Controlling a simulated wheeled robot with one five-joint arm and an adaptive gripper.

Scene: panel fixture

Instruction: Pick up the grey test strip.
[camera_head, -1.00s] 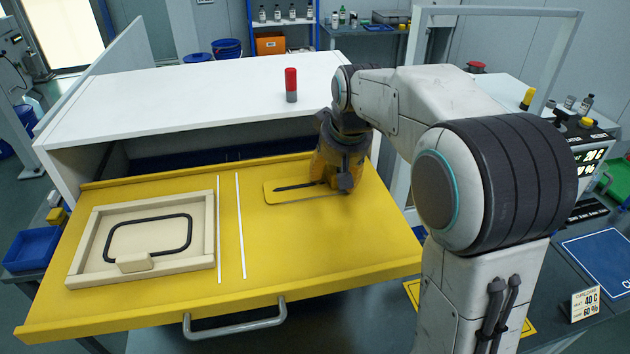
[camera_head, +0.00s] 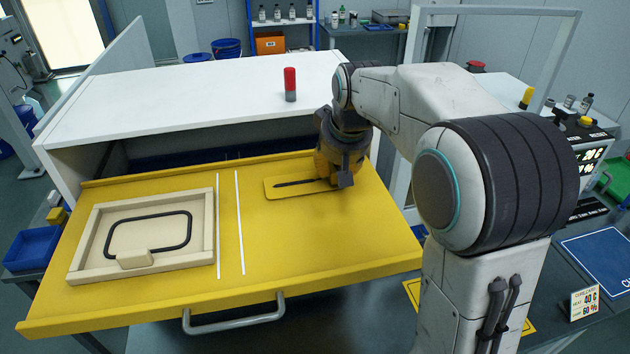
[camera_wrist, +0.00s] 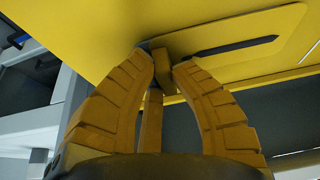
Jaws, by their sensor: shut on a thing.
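The grey test strip (camera_head: 298,183) is a thin dark bar on a yellow pad in the right half of the pulled-out yellow drawer (camera_head: 290,245). In the wrist view, the strip (camera_wrist: 235,47) runs rightward from near my fingertips. My gripper (camera_head: 343,183) is at the strip's right end, low over the drawer. In the wrist view, my gripper (camera_wrist: 165,58) has its yellow fingers close around a small yellowish block at that end. It is shut on the strip's end. The fingers hide the exact contact. The strip still appears to lie at pad level.
A beige tray (camera_head: 75,262) with a black loop lies in the drawer's left half. Two white lines run between tray and pad. A red-topped cylinder (camera_head: 290,84) stands on the white cabinet top (camera_head: 180,95) behind. The drawer's middle is clear.

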